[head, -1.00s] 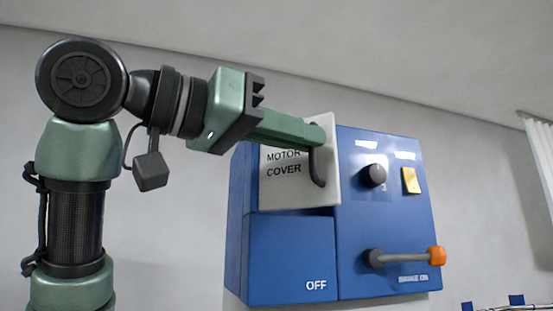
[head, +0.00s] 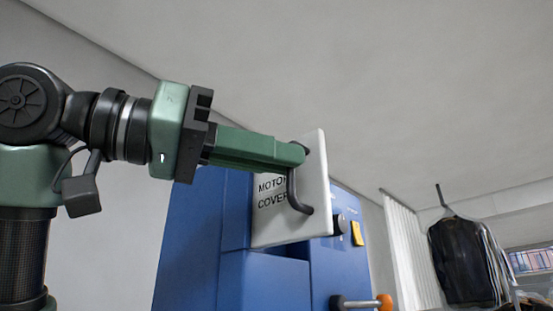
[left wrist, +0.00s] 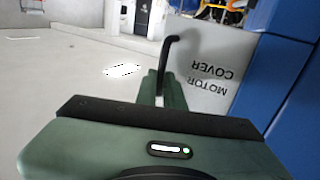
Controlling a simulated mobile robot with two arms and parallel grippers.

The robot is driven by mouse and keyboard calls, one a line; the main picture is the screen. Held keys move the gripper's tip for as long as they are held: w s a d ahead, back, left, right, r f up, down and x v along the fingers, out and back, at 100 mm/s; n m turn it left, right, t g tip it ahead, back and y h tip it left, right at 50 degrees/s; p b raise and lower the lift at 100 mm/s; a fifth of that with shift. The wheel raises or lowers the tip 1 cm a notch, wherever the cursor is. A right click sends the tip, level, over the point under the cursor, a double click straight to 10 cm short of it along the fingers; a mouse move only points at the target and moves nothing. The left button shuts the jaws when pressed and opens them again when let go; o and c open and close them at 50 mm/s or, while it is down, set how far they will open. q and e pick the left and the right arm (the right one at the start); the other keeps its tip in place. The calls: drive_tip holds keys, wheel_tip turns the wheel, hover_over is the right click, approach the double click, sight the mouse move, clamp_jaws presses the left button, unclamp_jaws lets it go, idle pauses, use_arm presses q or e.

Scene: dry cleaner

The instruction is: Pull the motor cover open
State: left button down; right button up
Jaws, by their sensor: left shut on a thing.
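The motor cover (head: 316,185) is a white panel lettered MOTOR COVER on a blue machine. It stands out from the machine at an angle, with its thick right edge showing. Its dark curved handle (head: 293,197) is near its right side. My left gripper (head: 297,155) comes in from the left and is shut on the handle's upper part. In the left wrist view the cover (left wrist: 218,45) appears upside down, and the handle (left wrist: 166,58) rises from between the green fingers (left wrist: 166,92). What lies behind the cover is hidden. My right gripper is not in view.
The blue machine (head: 265,280) has a black knob (head: 340,224), a yellow label (head: 357,233) and a lever with an orange end (head: 384,301) to the right of the cover. Dark clothes hang (head: 462,262) at the far right. The left wrist view shows open pale floor (left wrist: 60,75).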

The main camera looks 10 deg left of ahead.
use_arm(q)
drive_tip(key=shift+s+a+r, duration=0.1)
drive_tip(key=shift+s+a, duration=0.05)
drive_tip(key=shift+a, duration=0.25)
idle(0.3)
drive_tip(key=c, duration=1.5)
unclamp_jaws()
drive_tip(key=shift+w+a, duration=0.2)
drive_tip(key=b+v, duration=0.2)
drive_tip(key=v, duration=0.6)
drive_tip(key=shift+d+b, duration=0.1)
drive_tip(key=shift+b, duration=0.3)
drive_tip(key=shift+d, duration=0.1)
